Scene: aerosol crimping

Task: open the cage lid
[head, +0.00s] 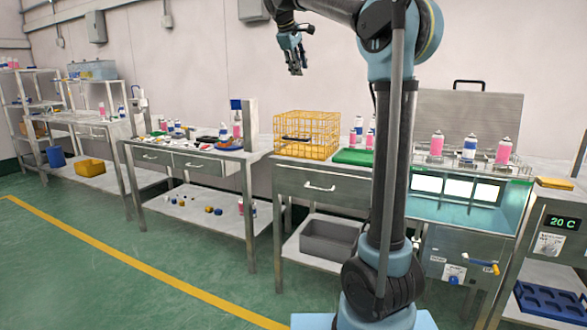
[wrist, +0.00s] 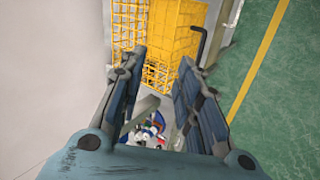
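The yellow wire cage (head: 306,134) stands on the middle bench in the head view, and its top looks closed. A dark item shows through its bars, too small to make out. The cage also shows beyond my fingers in the wrist view (wrist: 172,48), where I cannot tell the lid from the walls. My gripper (head: 295,70) hangs in the air well above the cage, pointing down. In the wrist view my gripper (wrist: 160,72) has its two fingers spread with nothing between them. It is apart from the cage.
A green mat (head: 353,157) lies right of the cage, with pink and blue cans close behind. A water bath (head: 470,187) with cans in a rack stands further right, its grey lid (head: 468,115) raised. The left bench (head: 203,152) holds small parts. A grey bin (head: 330,240) sits below.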

